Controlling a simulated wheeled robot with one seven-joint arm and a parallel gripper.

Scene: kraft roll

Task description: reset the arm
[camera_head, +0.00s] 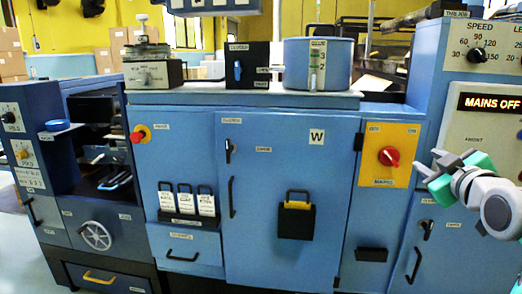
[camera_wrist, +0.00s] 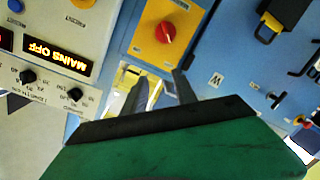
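My gripper (camera_head: 428,163) is at the right side of the head view, raised in front of the blue machine (camera_head: 285,215), with green and pale grey parts of my arm behind it. In the wrist view two dark fingers (camera_wrist: 161,86) stand apart with a gap between them. Nothing shows between them, so the gripper is open and empty. The red rotary switch (camera_head: 389,157) on its yellow plate is left of the gripper in the head view. The same switch (camera_wrist: 166,32) shows beyond the fingers in the wrist view, which is turned over. I see no contact with it.
A display (camera_head: 490,103) reads "MAINS OFF", with a speed knob (camera_head: 476,56) above it. A padlock-like black and yellow block (camera_head: 297,214) hangs on the door. A blue pot (camera_head: 318,64) stands on top. A handwheel (camera_head: 96,236) is at lower left.

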